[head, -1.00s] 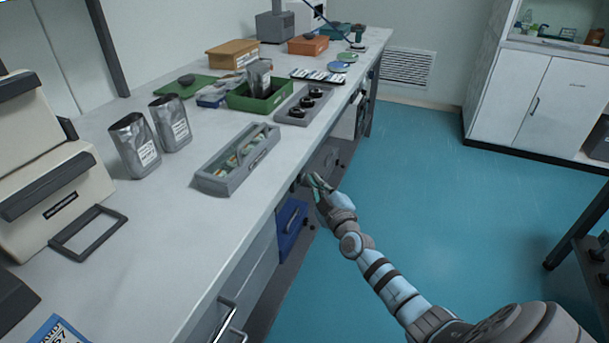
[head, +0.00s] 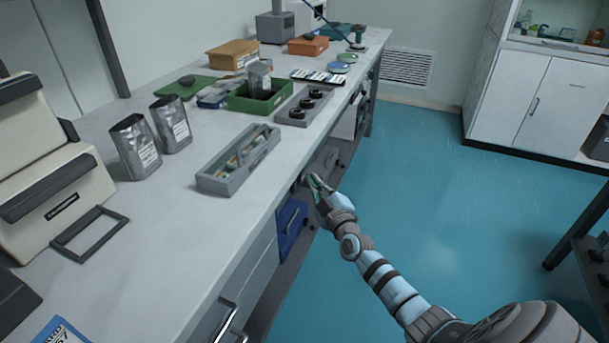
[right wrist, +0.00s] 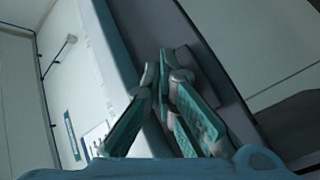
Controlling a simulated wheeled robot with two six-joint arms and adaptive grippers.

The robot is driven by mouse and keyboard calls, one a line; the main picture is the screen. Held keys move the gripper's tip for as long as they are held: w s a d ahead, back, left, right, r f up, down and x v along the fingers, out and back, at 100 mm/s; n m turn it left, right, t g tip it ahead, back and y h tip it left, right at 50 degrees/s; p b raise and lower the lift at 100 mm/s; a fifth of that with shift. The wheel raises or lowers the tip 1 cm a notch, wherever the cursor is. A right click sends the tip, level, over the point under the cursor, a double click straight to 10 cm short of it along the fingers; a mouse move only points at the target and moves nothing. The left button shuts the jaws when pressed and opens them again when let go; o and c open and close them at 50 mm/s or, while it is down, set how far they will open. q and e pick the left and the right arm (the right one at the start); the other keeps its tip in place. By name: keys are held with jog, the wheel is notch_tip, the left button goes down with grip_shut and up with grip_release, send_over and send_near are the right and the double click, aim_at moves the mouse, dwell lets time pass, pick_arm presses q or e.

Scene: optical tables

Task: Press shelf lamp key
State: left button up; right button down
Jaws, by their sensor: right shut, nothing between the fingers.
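My right gripper (head: 314,182) is shut and empty, just outside the front edge of the long workbench (head: 235,225), below its top. In the right wrist view the closed fingertips (right wrist: 164,76) are close to a small grey block (right wrist: 186,62) on a dark surface. I cannot tell if they touch it, and the fingers cover part of it. In the head view a small dark fitting (head: 298,184) shows under the bench edge beside the fingertips. No marking identifies a lamp key. My left gripper is not in view.
A blue bin (head: 290,228) and drawers are under the bench near my right arm. On top are a grey tray with a divided inside (head: 215,185), silver pouches (head: 134,148) and a green box (head: 240,102). The blue floor (head: 430,200) to the right is open.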

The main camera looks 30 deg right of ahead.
jog(key=s+d+p, duration=0.1)
jog(key=s+d, duration=0.2)
jog(key=s, duration=0.2)
jog(key=shift+d, duration=0.25)
dwell(0.5)
